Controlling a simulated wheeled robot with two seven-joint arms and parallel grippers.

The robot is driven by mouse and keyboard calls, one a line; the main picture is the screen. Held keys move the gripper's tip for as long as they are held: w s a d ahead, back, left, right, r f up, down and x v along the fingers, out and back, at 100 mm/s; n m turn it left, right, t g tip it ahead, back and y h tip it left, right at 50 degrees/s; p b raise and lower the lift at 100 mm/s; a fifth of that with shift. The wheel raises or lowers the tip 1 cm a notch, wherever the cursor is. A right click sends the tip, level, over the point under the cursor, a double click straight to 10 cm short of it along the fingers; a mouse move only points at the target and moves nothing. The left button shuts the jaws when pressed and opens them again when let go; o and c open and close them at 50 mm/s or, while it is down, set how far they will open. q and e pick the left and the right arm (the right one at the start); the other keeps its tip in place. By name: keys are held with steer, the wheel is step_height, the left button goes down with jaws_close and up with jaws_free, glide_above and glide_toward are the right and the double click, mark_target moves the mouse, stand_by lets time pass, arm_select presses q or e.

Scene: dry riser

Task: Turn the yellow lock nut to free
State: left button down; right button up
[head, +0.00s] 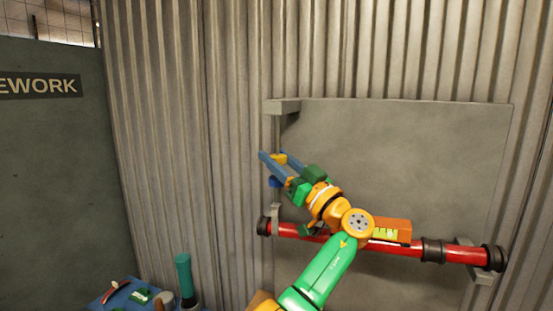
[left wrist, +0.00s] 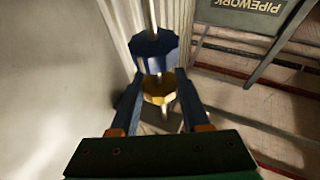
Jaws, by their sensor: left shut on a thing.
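The yellow lock nut (left wrist: 158,90) sits between the two blue fingers of my left gripper (left wrist: 160,76) in the left wrist view. The fingers are closed against its sides. A metal stem runs through it, and a blue many-sided knob (left wrist: 156,50) is on the same stem just beyond it. In the head view my left gripper (head: 274,160) is at the left edge of the grey wall panel, with part of the yellow nut (head: 280,158) showing between the fingers. A bit of the blue knob (head: 274,182) shows below the fingers. My right gripper is out of view.
A red pipe (head: 455,253) with black collars runs across the panel (head: 430,150) behind my arm. An orange block (head: 396,225) with a yellow-green window is by it. A blue tray (head: 108,305) with small items and a green cylinder (head: 185,275) are at lower left.

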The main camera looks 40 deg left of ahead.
mark_target(284, 163)
arm_select(q)
steer(key=shift+r, duration=0.1)
steer(key=shift+c, duration=1.9)
jaws_free()
steer(key=shift+d, duration=0.25)
steer(key=b+v, duration=0.4)
steer(key=v, duration=0.3)
steer(key=shift+b, duration=0.35)
steer(key=shift+d, duration=0.15)
steer(key=shift+a, duration=0.25)
